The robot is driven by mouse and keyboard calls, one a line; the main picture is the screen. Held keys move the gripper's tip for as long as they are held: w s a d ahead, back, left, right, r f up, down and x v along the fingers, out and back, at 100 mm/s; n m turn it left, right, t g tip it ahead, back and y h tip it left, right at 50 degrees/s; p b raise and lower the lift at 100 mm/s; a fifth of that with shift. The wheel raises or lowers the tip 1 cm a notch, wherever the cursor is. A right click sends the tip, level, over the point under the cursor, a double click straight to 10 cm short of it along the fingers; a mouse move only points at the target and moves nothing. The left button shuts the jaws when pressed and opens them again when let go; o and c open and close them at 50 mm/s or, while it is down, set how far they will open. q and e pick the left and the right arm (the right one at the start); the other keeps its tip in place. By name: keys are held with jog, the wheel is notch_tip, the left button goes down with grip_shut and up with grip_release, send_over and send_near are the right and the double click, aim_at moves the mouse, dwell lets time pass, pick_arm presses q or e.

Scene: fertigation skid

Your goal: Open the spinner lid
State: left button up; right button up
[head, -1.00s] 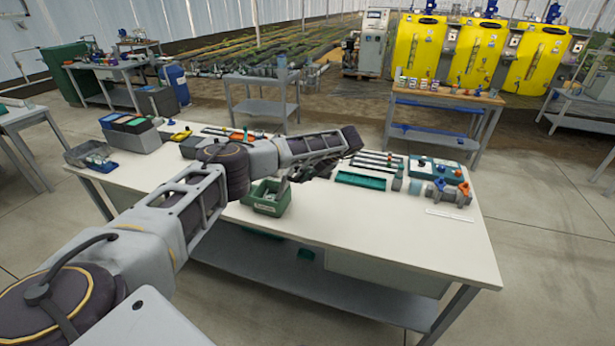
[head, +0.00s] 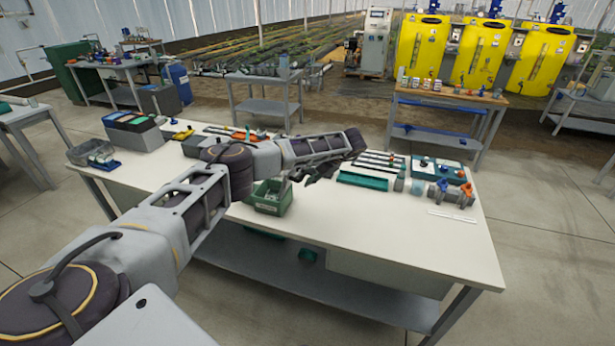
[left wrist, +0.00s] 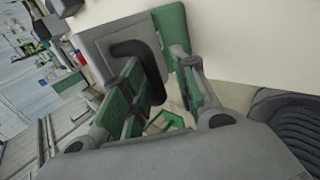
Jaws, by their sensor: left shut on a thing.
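In the left wrist view, a grey lid (left wrist: 106,45) with a black bent handle (left wrist: 151,62) fills the upper middle, beside a green body part (left wrist: 172,32). My left gripper (left wrist: 158,80) is shut on the black handle, with its green-padded fingers on both sides of it. In the head view, my left gripper (head: 316,174) is low over the middle of the white workbench (head: 390,235). My arm hides most of what it holds there, so I cannot tell how far the lid is raised. My right gripper is in neither view.
A green bin (head: 268,200) stands just in front of my left gripper. A teal tray (head: 362,181), dark rods and a blue-orange valve part (head: 455,193) lie to its right. Grey bins (head: 132,132) stand at the back left. The bench's front right is clear.

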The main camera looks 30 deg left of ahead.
pick_arm(q)
jog(key=shift+s+d+f, duration=0.1)
jog(key=shift+s+f, duration=0.15)
jog(key=shift+f, duration=0.05)
jog(key=v, duration=1.2)
jog(key=shift+w+r, duration=0.2)
jog(key=shift+r, duration=0.1)
